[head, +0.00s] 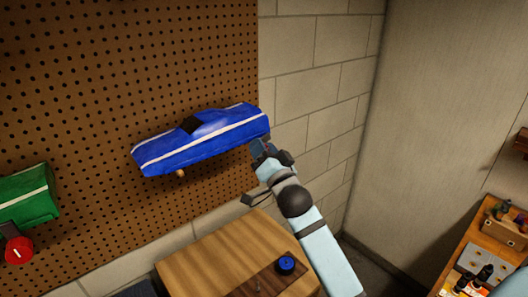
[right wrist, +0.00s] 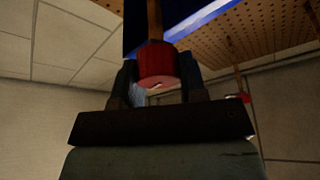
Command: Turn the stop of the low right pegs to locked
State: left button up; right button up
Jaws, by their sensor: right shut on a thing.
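A blue car body (head: 205,140) with a white stripe and dark cockpit rests against the brown pegboard. A wooden peg end (head: 180,173) shows under its left part. My right gripper (head: 262,148) is at the body's right end. In the right wrist view my right gripper (right wrist: 160,85) is shut on a red round stop (right wrist: 157,66), one finger on each side. The stop sits on the end of a wooden peg (right wrist: 154,20) and shows a small pale mark at its lower edge. In the head view the gripper hides this stop. My left gripper is not in view.
A green body (head: 28,197) hangs at the left, with a red stop (head: 18,250) below it. A wooden bench (head: 215,262) with a blue wheel (head: 286,264) stands below. Another bench (head: 505,240) with small items is at the right. The block wall beside the pegboard is bare.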

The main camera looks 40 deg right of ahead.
jog(key=n, duration=0.1)
jog(key=n+y, duration=0.1)
jog(key=shift+r+n+t, duration=0.25)
jog(key=shift+n+t, duration=0.15)
jog(key=n+y, duration=0.2)
jog(key=n, duration=0.2)
jog(key=n+y, duration=0.2)
jog(key=n, duration=0.1)
jog(key=n+y, duration=0.2)
jog(key=n, duration=0.1)
jog(key=shift+a+r+n+p, duration=0.1)
jog(key=shift+r+n+p, duration=0.05)
jog(key=shift+n+p, duration=0.2)
jog(key=n+y, duration=0.1)
jog(key=n, duration=0.3)
jog(key=shift+n+g+y, duration=0.25)
jog(key=shift+g+y, duration=0.15)
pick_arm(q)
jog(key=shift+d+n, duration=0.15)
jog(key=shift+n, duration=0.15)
pick_arm(e)
jog(key=shift+n+g+y, duration=0.3)
jog(key=shift+n+y, duration=0.2)
jog(key=shift+n, duration=0.6)
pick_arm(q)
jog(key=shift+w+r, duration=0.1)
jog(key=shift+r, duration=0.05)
